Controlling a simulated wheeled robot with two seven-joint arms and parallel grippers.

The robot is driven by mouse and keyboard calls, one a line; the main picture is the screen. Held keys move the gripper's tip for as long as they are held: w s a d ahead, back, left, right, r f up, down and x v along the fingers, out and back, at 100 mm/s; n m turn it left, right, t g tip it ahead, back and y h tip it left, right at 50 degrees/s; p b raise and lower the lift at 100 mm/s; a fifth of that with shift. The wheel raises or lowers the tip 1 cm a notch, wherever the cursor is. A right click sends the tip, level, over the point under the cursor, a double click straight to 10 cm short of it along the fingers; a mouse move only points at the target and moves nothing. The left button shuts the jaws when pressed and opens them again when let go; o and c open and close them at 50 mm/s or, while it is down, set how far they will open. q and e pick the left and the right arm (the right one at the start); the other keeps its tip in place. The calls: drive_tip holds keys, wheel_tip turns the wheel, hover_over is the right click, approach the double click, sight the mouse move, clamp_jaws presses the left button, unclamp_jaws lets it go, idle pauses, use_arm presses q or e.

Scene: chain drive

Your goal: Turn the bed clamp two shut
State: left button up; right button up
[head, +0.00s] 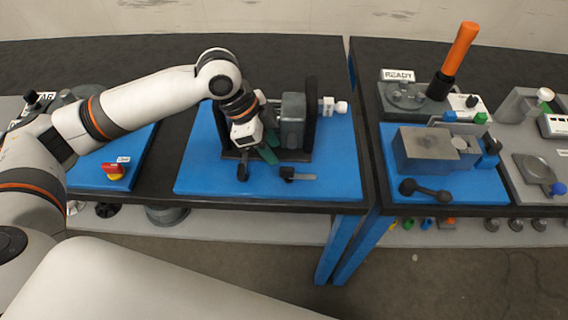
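A chain-drive machine with a grey housing (292,122) and a dark upright wheel (310,112) stands on the blue mat (335,180) in the middle. At its front edge are two small dark clamp-like parts. One (243,173) is at the left, just below my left gripper. The other (287,173) is at the right, with a grey bar (304,177) reaching right. I cannot tell which is bed clamp two. My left gripper (258,153) points down over the machine's left front. Its fingertips are small and partly lost against the machine, and I see nothing clearly held. My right gripper is out of view.
On the right table are a grey block (425,150), a dark dumbbell-shaped part (425,190) and an upright orange handle (459,48). The mat's front right is clear.

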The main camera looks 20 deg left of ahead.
sight(285, 168)
use_arm(q)
drive_tip(key=x, duration=0.7)
drive_tip(key=shift+d+f+p, duration=0.15)
drive_tip(key=shift+f+p, duration=0.15)
drive_tip(key=shift+f, duration=0.05)
drive_tip(key=shift+c, duration=0.4)
clamp_jaws()
